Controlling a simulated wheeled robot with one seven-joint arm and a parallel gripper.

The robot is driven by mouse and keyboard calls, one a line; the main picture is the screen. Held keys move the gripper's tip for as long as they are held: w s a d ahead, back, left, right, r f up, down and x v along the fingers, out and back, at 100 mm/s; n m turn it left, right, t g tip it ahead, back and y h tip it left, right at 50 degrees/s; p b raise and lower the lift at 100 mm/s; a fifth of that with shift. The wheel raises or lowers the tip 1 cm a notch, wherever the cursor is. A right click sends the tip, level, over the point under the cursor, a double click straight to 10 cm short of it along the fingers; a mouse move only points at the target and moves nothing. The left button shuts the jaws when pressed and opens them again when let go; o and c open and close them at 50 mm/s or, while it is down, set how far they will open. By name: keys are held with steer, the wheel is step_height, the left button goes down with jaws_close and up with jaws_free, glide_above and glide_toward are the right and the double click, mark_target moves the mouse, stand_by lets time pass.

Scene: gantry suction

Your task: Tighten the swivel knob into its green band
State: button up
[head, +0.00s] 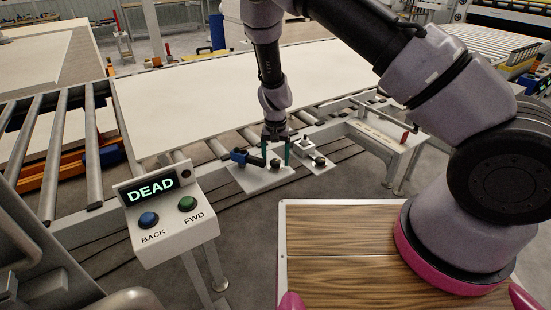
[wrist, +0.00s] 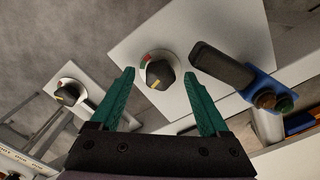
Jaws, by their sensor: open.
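A dark round knob (wrist: 161,73) with a yellow pointer mark sits on a pale dial on a white plate (wrist: 118,48). My gripper (wrist: 159,76) is open, with one green finger on each side of this knob in the wrist view. I cannot tell whether the fingers reach down around it or touch it. In the head view my gripper (head: 275,159) points down over the same plate (head: 250,180). A second knob (wrist: 68,95) with a yellow mark stands on another mount at the left.
A blue clamp-like part (wrist: 268,88) with a black handle (wrist: 220,64) lies close right of the fingers. A control box (head: 172,220) reads DEAD and has BACK and FWD buttons. A large pale board (head: 220,85) lies on the rollers behind.

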jaws_close()
steer(key=shift+m, duration=3.1)
jaws_free()
